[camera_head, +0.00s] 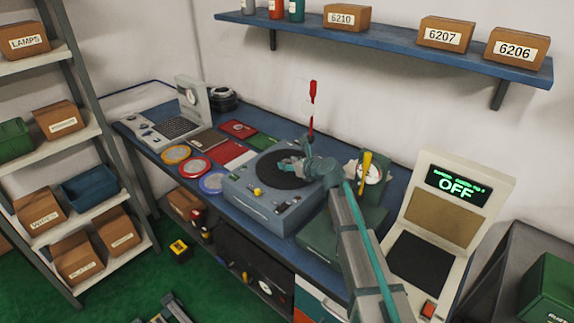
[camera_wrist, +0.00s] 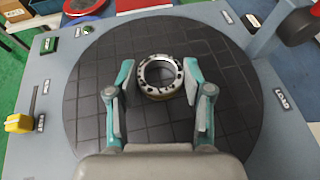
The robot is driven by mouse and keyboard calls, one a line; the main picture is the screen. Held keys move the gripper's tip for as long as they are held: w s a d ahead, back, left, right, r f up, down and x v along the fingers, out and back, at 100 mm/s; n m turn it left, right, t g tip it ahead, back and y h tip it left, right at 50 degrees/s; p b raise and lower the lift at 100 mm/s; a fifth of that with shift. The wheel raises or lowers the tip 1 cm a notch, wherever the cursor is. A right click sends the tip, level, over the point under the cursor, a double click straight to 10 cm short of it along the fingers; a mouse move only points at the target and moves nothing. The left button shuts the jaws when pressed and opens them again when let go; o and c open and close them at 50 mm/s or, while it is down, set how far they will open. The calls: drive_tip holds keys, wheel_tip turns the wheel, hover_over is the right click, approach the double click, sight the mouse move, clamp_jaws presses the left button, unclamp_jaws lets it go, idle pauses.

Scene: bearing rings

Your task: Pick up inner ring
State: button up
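A metal ring (camera_wrist: 143,79), pale with dark spots around its top face and a brownish lower edge, lies on the round dark plate (camera_wrist: 95,110) in the wrist view. I take it for the inner ring. My gripper (camera_wrist: 158,70) is open above the plate, with one finger on each side of the ring and a visible gap on both sides. In the head view my gripper (camera_head: 290,165) is over the dark disc of the grey-blue machine (camera_head: 262,203), and the ring cannot be made out there.
A yellow knob (camera_wrist: 18,123) stands at the plate's left in the wrist view. Round coloured trays (camera_head: 197,168) lie left of the machine. A screen unit (camera_head: 458,187) reads OFF.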

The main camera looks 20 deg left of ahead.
drive_tip(key=c, duration=0.7)
drive_tip(key=shift+r, duration=0.1)
